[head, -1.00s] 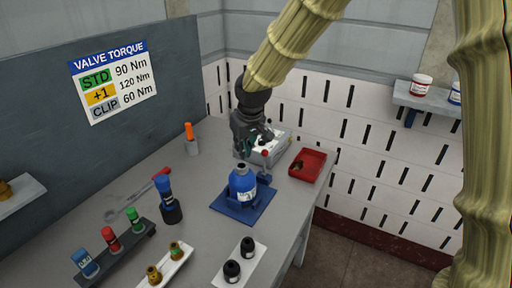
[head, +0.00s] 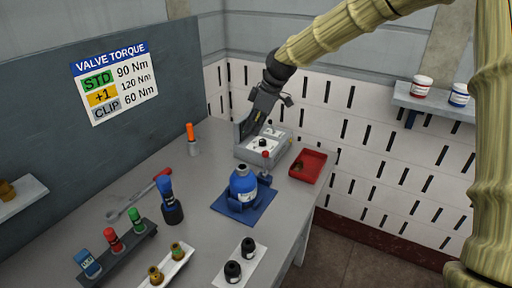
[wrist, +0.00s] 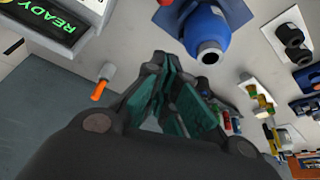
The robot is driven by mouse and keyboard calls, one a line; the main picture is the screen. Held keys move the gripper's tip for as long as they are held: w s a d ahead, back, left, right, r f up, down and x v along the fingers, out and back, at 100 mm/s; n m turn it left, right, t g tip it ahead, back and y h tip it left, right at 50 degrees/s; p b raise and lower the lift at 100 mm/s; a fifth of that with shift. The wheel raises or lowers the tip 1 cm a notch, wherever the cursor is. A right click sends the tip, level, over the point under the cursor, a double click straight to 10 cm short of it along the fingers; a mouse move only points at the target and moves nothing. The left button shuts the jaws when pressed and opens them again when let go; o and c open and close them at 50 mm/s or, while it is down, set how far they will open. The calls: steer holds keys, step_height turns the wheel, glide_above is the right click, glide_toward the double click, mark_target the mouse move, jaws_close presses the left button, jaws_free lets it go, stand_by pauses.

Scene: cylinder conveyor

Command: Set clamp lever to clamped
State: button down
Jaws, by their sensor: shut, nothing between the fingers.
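The clamp lever (head: 265,166) is a thin stem with a red ball knob, standing roughly upright at the back edge of the blue clamp base (head: 226,207). A blue bottle (head: 242,184) stands in that base. The red knob (wrist: 165,2) also shows at the top edge of the wrist view, near the blue bottle (wrist: 209,45). My gripper (head: 246,132) is shut and empty, pointing down over the left side of the grey instrument box, behind and apart from the lever. Its fingers (wrist: 175,65) show in the wrist view.
The grey instrument box (head: 245,155) stands behind the clamp base; its screen (wrist: 55,20) reads READY. A red tray (head: 308,178) lies to the right. An orange-topped holder (head: 192,148) stands left. Sockets, a wrench and bottles fill the table's front.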

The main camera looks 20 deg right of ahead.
steer(key=shift+w+d+r+n, duration=0.2)
steer(key=shift+w+d+n, duration=0.15)
steer(key=shift+d+n, duration=0.3)
steer(key=shift+a+f, duration=0.15)
steer(key=p, duration=0.6)
glide_above(265, 163)
steer(key=w+a, duration=0.1)
steer(key=a, duration=0.2)
step_height(265, 163, down, 9)
steer(key=shift+w, duration=0.2)
steer(key=shift+s+d+f, duration=0.1)
steer(key=shift+f+y, duration=0.1)
steer(key=shift+y, duration=0.2)
